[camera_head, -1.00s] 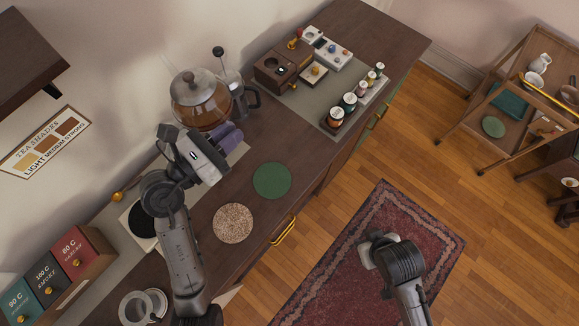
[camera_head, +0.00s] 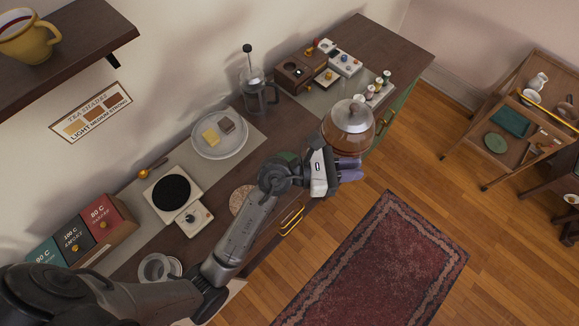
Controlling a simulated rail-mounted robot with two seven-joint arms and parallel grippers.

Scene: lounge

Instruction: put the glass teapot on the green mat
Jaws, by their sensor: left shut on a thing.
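The glass teapot (camera_head: 347,132), round with amber liquid and a grey lid, looks upright near the front edge of the wooden counter, right of the green mat. My left gripper (camera_head: 349,168) is shut on the teapot at its near side. The grip point itself is hidden by the purple fingers. I cannot tell the height of the teapot over the counter. The green mat (camera_head: 287,156) is mostly hidden behind my left wrist; only a sliver shows. My right gripper is out of view.
A speckled round mat (camera_head: 238,200) is partly covered by my left arm. A plate with two blocks (camera_head: 220,137), a French press (camera_head: 259,93) and a burner (camera_head: 172,189) stand behind. Small jars (camera_head: 378,87) sit at the counter's far right end.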

